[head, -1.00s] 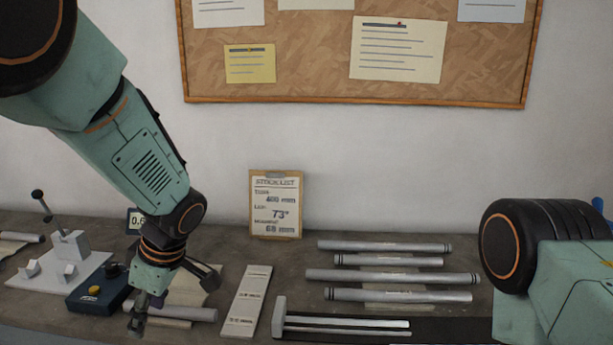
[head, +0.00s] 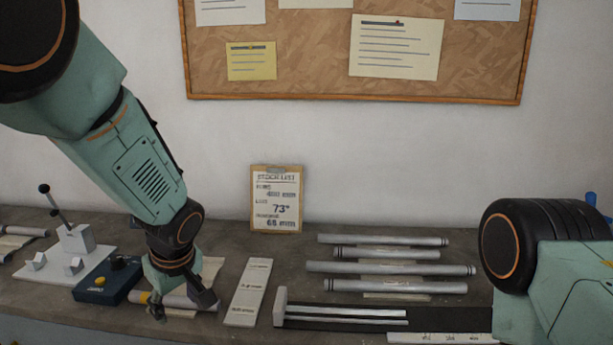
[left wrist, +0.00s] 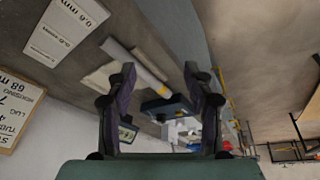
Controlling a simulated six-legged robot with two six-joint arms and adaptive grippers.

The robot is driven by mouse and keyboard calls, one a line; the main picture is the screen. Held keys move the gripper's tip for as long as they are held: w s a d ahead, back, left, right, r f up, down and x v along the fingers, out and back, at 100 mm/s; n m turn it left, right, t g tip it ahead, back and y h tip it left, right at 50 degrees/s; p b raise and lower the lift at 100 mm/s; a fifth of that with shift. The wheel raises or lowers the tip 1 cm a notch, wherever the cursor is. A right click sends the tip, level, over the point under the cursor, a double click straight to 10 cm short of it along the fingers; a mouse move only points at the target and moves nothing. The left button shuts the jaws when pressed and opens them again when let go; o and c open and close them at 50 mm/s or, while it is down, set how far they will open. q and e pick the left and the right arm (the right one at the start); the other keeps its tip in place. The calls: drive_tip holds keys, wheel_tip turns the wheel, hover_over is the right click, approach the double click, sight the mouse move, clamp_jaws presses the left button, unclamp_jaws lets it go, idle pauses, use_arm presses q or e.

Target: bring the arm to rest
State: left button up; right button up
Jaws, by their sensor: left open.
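My left gripper (head: 182,306) is open, low over the left part of the bench. A grey tube (head: 196,304) lies just behind and below its fingers in the head view. In the left wrist view the two dark fingers (left wrist: 162,95) stand wide apart. Nothing is held between them; the pale tube (left wrist: 135,58) lies beyond them on the bench. Whether a finger touches the tube, I cannot tell. Only a link of my right arm shows, at the right edge; its gripper is out of view.
A dark blue box (head: 108,282) with a yellow button and a white lever fixture (head: 72,258) stand left. A white labelled strip (head: 248,292), a stop with rails (head: 340,312) and several grey tubes (head: 390,268) lie right. A stock-list clipboard (head: 276,200) leans on the wall.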

use_arm(q)
drive_tip(key=s+d+f+m+h+b, duration=0.1)
drive_tip(key=s+f+m+b, duration=0.15)
drive_tip(key=f, duration=0.35)
drive_tip(key=s+d+f+m+t+h+b, duration=0.1)
drive_tip(key=s+f+m, duration=0.3)
drive_tip(key=f, duration=0.3)
drive_tip(key=s+d+f+m+h+b, duration=0.1)
drive_tip(key=s+f+m, duration=0.25)
drive_tip(key=f, duration=0.25)
drive_tip(key=s+a+f+g+b, duration=0.1)
drive_tip(key=s+f+g+b, duration=0.1)
drive_tip(key=s+f, duration=0.6)
drive_tip(key=s+a+f+g+b, duration=0.1)
drive_tip(key=s+f+b, duration=0.4)
drive_tip(key=s, duration=1.2)
wheel_tip(320, 180, down, 4)
drive_tip(key=shift+f+g, duration=0.15)
drive_tip(key=shift+g, duration=0.35)
drive_tip(key=shift+s+a, duration=0.1)
drive_tip(key=shift+s, duration=0.1)
